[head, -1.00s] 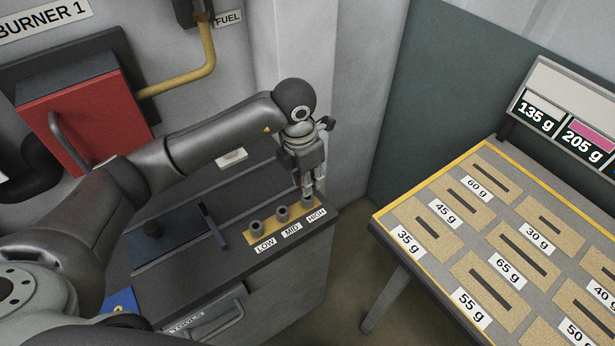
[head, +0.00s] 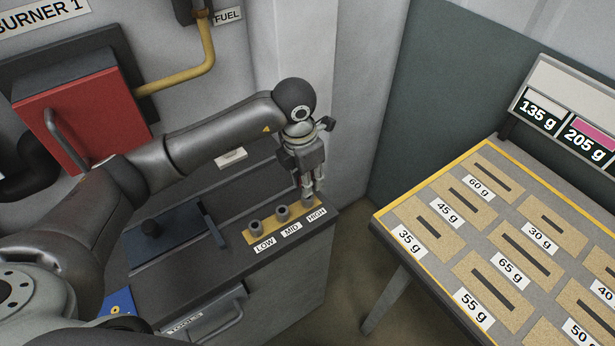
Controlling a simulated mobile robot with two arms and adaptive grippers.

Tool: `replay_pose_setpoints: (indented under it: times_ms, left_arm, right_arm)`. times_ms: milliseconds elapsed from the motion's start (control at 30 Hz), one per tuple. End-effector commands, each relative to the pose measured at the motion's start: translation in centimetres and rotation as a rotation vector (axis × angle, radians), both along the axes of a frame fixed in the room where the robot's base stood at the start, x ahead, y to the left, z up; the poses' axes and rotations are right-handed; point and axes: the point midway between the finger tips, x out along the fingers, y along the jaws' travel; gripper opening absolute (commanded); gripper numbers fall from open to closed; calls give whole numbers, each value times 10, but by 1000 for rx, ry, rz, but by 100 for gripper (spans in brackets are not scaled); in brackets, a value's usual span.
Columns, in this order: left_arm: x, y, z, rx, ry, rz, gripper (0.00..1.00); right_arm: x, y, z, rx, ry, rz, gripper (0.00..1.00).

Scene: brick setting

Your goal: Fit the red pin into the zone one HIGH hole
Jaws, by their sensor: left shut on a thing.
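My left gripper (head: 309,187) points down directly over the HIGH hole (head: 308,201), the rightmost of three dark round sockets on a yellow strip (head: 267,235). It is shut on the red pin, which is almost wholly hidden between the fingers. I cannot tell how far the pin sits in the hole. The HIGH label (head: 316,215) is in front of that socket. The MID socket (head: 282,212) and the LOW socket (head: 256,227) stand to its left, with nothing in them that I can make out. My right gripper is out of view.
A red burner box (head: 85,115) and a yellow fuel pipe (head: 180,82) are on the wall behind. At right, past a floor gap, stands a table (head: 455,236) with labelled slots.

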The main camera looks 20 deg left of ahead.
Motion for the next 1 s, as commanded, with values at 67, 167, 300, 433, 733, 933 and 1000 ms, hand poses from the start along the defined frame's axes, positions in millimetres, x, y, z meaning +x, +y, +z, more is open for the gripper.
replay_pose_setpoints:
  times_ms: [67,167,300,433,733,933,1000]
  left_arm:
    - [0,0,-4,0,0,1,0]
    - [0,0,-7,0,0,1,0]
    - [0,0,-11,0,0,1,0]
    - [0,0,-15,-1,-1,1,0]
    - [0,0,-24,-1,-1,1,0]
    - [0,0,-30,-1,-1,1,0]
    - [0,0,-32,0,0,0,0]
  right_arm:
    - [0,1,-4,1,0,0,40]
    - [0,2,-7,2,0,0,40]
    - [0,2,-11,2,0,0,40]
    - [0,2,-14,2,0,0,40]
    - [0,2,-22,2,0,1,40]
    - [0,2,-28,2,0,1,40]
    - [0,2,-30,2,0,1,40]
